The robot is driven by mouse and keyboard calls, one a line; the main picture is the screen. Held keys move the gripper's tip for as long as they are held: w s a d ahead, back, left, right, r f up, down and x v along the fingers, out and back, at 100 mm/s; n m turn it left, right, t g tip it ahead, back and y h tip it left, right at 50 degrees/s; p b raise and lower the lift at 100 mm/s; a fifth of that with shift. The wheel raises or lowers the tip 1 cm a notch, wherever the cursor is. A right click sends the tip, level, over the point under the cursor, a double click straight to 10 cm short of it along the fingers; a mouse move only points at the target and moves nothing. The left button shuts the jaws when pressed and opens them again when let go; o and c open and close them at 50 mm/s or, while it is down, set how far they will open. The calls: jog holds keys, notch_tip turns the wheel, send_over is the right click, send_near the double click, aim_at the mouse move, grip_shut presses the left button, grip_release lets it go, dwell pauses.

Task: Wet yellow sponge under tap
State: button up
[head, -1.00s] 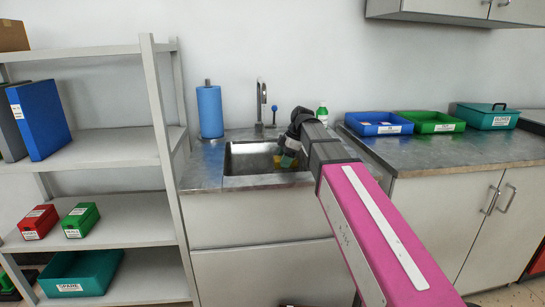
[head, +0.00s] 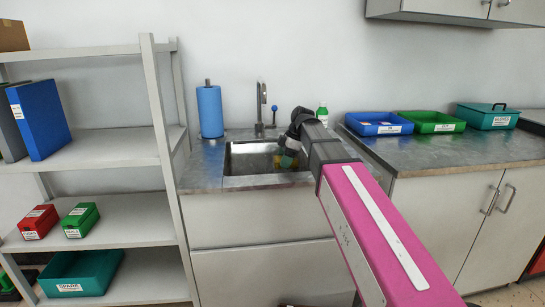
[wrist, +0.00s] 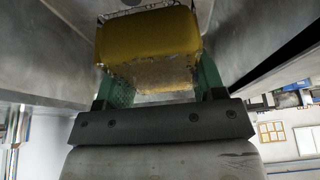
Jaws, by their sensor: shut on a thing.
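The yellow sponge (wrist: 148,40) is between the green fingers of my gripper (wrist: 155,85) in the wrist view, and the gripper is shut on it. In the head view my gripper (head: 284,162) is at the right part of the metal sink (head: 236,160), and the sponge is mostly hidden there. The tap (head: 260,103) stands at the back of the sink, behind and left of my gripper. Whether water is running cannot be told.
A blue paper roll (head: 209,111) stands left of the tap, and a green bottle (head: 322,115) stands right of it. A blue-topped handle (head: 274,111) is beside the tap. Blue (head: 379,124) and green (head: 431,122) trays sit on the right counter. Shelves (head: 110,143) stand at left.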

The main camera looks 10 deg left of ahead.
jog(key=shift+s+r, duration=0.1)
jog(key=s+d+r, duration=0.3)
jog(key=shift+s+d+r, duration=0.2)
jog(key=shift+d+r, duration=0.05)
jog(key=shift+r, duration=0.15)
dwell(0.4)
dwell(0.5)
jog(key=d+m+t, duration=0.1)
jog(key=d+m, duration=0.1)
jog(key=d, duration=0.1)
jog(key=w+d+r+m+t, duration=0.1)
jog(key=d+m, duration=0.2)
jog(key=w+d+r+m+t, duration=0.1)
jog(key=d+m, duration=0.2)
jog(key=d, duration=0.1)
jog(key=shift+r, duration=0.2)
jog(key=d+r+m+h, duration=0.1)
jog(key=d+m, duration=0.2)
jog(key=d+r+m+t, duration=0.1)
jog(key=d+m, duration=0.1)
jog(key=d, duration=0.2)
jog(key=d+r+m+t+h, duration=0.1)
jog(key=d+m, duration=0.2)
jog(key=d, duration=0.1)
jog(key=shift+w+m+h, duration=0.25)
jog(key=shift+m+h, duration=0.05)
jog(key=shift+d+r+m+t, duration=0.3)
jog(key=shift+d+m, duration=0.2)
jog(key=shift+d, duration=0.25)
